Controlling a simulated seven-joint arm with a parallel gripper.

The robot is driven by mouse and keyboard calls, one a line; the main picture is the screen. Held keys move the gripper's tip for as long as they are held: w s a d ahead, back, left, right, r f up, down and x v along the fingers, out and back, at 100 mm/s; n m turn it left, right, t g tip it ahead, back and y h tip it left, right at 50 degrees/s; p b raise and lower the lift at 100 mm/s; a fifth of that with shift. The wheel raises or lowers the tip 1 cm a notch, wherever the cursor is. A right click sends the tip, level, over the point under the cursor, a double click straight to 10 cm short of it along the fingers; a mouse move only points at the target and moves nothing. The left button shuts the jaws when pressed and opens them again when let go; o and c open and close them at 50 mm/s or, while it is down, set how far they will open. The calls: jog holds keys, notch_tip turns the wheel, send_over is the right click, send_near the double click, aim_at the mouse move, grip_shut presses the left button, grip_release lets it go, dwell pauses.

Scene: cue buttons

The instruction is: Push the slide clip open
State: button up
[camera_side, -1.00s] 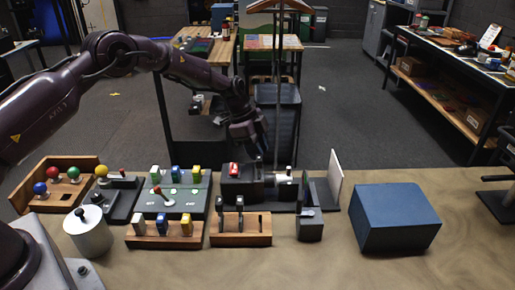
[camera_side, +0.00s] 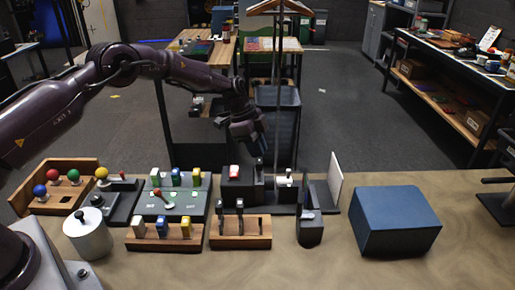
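My gripper (camera_side: 261,152) points down over the middle of the table, above the black box with the red button (camera_side: 234,172). Its fingertips are dark and small against the dark floor, so I cannot tell whether they are open. I cannot tell for sure which part is the slide clip. One small device with a white part and a dark knob (camera_side: 286,182) stands just right of the black box. A separate dark block with an upright lever (camera_side: 309,232) stands nearer the front. My gripper appears apart from both.
A wooden base with dark levers (camera_side: 241,241) stands in front. A grey panel with a red-knobbed lever (camera_side: 176,205) and a wooden tray with coloured balls (camera_side: 36,203) are on the left. A white upright board (camera_side: 335,182) and a large blue box (camera_side: 395,220) stand right.

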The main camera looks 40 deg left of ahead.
jog(key=shift+o, duration=0.9)
jog(key=shift+w+a, duration=0.15)
jog(key=shift+a, duration=0.05)
jog(key=v, duration=1.3)
